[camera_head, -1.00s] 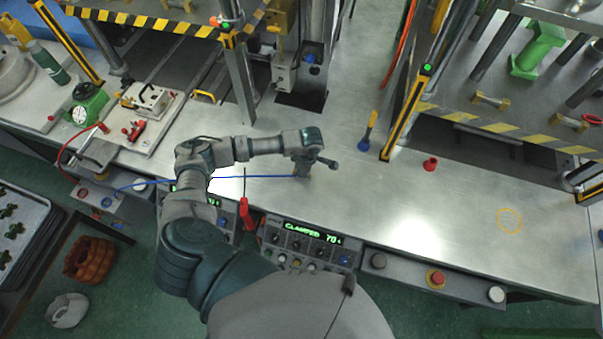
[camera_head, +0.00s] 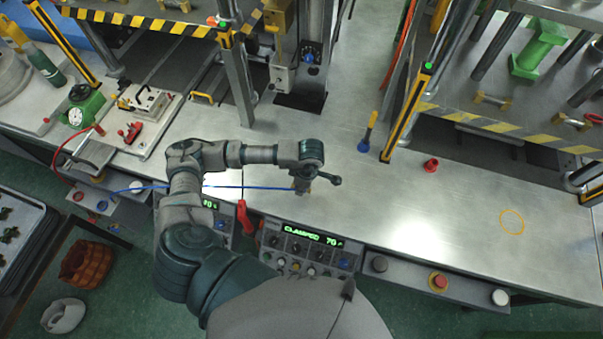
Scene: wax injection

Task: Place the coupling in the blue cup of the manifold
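My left arm reaches in over the bench, and its gripper (camera_head: 301,188) points down over the front part of the bench, above the control panel. A blue hose (camera_head: 235,187) runs across the bench and ends at this gripper. The gripper appears shut on the coupling at the hose end; the fingers hide most of the coupling. The manifold seems to be the grey block (camera_head: 88,200) at the bench's left front edge. It carries a red cup (camera_head: 79,197) and a blue cup (camera_head: 102,206), well left of the gripper. My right gripper is not in view.
A red hose (camera_head: 62,160) curves beside the manifold. A plate with a red toggle clamp (camera_head: 130,132) and a green gauge (camera_head: 75,116) stand behind it. A red knob-like piece (camera_head: 431,165) lies on the right of the bench (camera_head: 400,210), where much surface is clear.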

